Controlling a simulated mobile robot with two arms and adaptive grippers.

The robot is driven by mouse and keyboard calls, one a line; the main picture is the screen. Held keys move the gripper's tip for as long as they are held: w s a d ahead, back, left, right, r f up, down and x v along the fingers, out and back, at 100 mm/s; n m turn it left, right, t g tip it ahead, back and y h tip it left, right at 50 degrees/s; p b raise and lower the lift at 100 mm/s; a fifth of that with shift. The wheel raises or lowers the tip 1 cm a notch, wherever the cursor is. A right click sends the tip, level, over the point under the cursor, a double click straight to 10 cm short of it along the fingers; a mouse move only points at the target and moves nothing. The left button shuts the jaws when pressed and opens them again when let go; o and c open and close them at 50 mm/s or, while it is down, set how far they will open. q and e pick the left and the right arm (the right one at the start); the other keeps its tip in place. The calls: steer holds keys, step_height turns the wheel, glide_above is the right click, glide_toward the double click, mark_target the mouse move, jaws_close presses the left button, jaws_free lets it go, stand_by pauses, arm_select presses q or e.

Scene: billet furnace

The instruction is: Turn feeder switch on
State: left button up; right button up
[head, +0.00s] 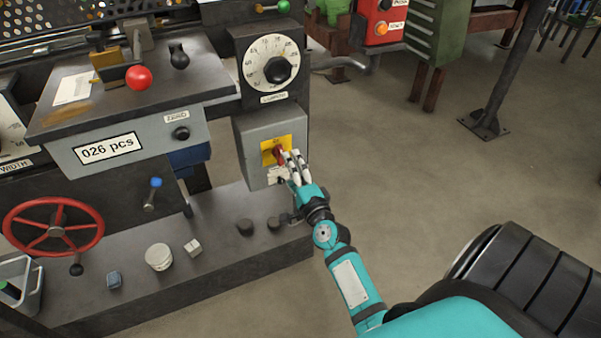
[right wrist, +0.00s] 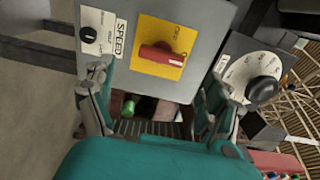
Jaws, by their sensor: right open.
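The feeder switch is a red rotary knob (head: 279,155) on a yellow plate (head: 265,158), on the front of a grey box (head: 252,128). In the right wrist view the red knob (right wrist: 161,57) lies crosswise on its yellow plate (right wrist: 150,33), with an OFF label by it. My right gripper (head: 291,156) is at the box, its fingertips close in front of the knob and partly covering it in the head view. In the right wrist view its fingers (right wrist: 160,88) are spread, with nothing between them. Contact with the knob cannot be told. My left gripper is out of view.
A white numbered dial (head: 266,56) sits above the switch box. A small black SPEED knob (right wrist: 89,34) is beside the yellow plate. A red handwheel (head: 40,231) and a counter desk (head: 130,90) stand to the left.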

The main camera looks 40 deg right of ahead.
steer(key=v, duration=0.6)
steer(key=shift+s, duration=0.4)
